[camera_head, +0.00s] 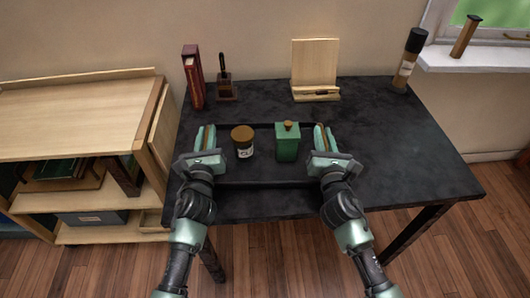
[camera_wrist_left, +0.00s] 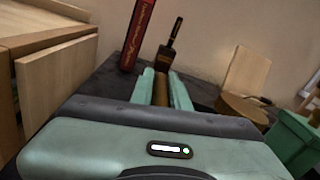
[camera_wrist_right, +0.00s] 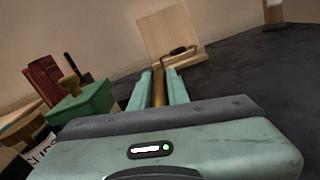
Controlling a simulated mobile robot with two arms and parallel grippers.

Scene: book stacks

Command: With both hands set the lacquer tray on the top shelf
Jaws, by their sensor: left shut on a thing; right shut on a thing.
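The black lacquer tray (camera_head: 262,184) is between my grippers at the near side of the dark table, and its dark colour blends with the tabletop. I cannot tell whether it rests on the table or is slightly raised. A jar with a brown lid (camera_head: 243,141) and a green canister with a knob (camera_head: 287,142) stand upright on it. My left gripper (camera_head: 209,132) is shut on the tray's brass-coloured left handle (camera_wrist_left: 161,90). My right gripper (camera_head: 320,132) is shut on its right handle (camera_wrist_right: 158,88). The wooden shelf unit's top shelf (camera_head: 70,118) is at the left, bare.
On the table (camera_head: 420,165), red books (camera_head: 193,77), a dark stamp-like tool on a block (camera_head: 226,84), a wooden stand (camera_head: 315,65) and a dark-capped bottle (camera_head: 408,60) line the back. The shelf unit's raised side panel (camera_head: 163,122) is close to the table's left edge.

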